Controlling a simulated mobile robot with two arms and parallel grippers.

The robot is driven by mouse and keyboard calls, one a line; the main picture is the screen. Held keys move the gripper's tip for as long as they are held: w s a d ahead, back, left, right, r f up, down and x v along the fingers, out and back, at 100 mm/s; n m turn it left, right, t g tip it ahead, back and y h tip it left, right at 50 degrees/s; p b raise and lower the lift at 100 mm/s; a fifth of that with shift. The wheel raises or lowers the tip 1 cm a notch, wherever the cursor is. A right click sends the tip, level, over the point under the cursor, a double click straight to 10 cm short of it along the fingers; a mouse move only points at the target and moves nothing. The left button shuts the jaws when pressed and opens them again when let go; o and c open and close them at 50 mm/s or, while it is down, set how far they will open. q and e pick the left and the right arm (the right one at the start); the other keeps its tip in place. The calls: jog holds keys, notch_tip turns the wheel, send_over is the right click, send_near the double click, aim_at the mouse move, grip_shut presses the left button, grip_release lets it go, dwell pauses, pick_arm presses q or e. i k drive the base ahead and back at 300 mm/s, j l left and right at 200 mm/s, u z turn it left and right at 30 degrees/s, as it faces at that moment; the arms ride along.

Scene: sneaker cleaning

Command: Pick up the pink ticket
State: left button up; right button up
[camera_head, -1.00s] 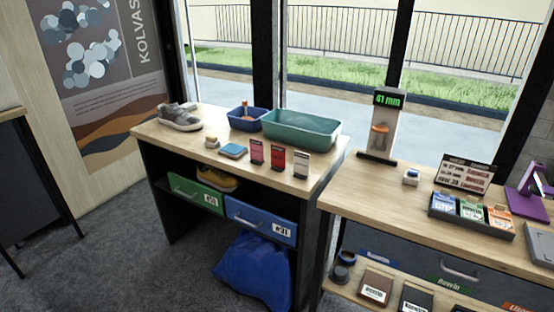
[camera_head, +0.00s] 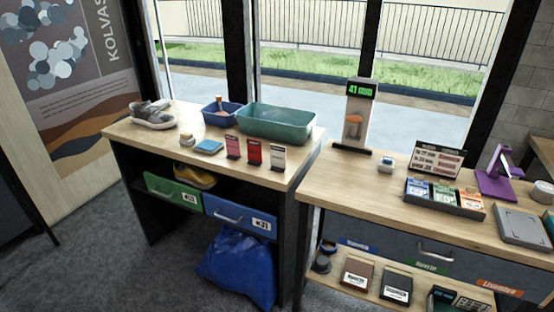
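Three small upright tickets stand in a row near the front edge of the left wooden table. The leftmost one best matches the pink ticket. Neither of my grippers is in view.
Behind the tickets are a teal tub (camera_head: 274,122) and a blue bin (camera_head: 222,113). A blue pad (camera_head: 209,147) and a grey sneaker (camera_head: 154,115) are to the left. The right counter (camera_head: 340,185) holds a dispenser (camera_head: 355,118) and a card tray (camera_head: 444,198).

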aim_at(232, 141)
jog(key=i+z, duration=0.25)
jog(key=i, duration=0.65)
